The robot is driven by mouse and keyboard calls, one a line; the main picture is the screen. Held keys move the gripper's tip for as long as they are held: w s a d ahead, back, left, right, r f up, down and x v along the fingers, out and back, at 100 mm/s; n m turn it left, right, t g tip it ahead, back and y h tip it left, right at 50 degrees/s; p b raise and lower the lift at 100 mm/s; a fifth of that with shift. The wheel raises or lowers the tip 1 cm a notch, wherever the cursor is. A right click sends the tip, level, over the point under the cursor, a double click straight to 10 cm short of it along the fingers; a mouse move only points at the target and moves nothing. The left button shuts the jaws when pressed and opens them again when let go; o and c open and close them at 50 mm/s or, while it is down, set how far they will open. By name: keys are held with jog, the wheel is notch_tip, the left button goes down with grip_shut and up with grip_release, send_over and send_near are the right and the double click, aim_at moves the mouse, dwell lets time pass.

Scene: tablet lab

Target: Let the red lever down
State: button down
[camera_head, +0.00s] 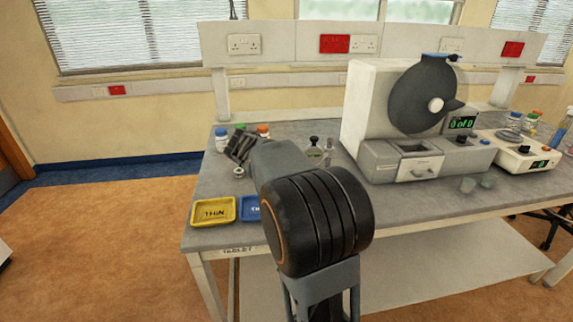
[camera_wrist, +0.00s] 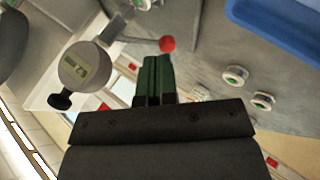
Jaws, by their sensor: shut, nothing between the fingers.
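The red lever (camera_wrist: 167,44) shows in the wrist view as a red ball knob on a thin pale rod. The rod comes from beside a round grey gauge (camera_wrist: 85,66) with a small display and a black knob. My gripper (camera_wrist: 155,60) has its green fingers together and empty, with the tips close by the red ball. I cannot tell whether they touch it. In the head view my gripper (camera_head: 239,146) is over the left part of the bench, and my arm covers much of that area. I cannot make out the lever there.
A yellow tray (camera_head: 213,211) marked THIN and a partly covered blue tray (camera_head: 249,208) lie at the bench's front left. The blue tray also fills a corner of the wrist view (camera_wrist: 285,28). A large white machine (camera_head: 367,103) stands to the right. Small bottles (camera_head: 221,138) stand behind my gripper.

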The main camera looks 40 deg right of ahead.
jog(key=shift+r+p, duration=0.35)
jog(key=shift+r, duration=0.35)
jog(key=shift+a, duration=0.1)
jog(key=w+a+f+v, duration=0.1)
jog(key=a+f+v, duration=0.1)
jog(key=v, duration=1.1)
jog(key=shift+a+r+p, duration=0.25)
jog(key=shift+p, duration=0.15)
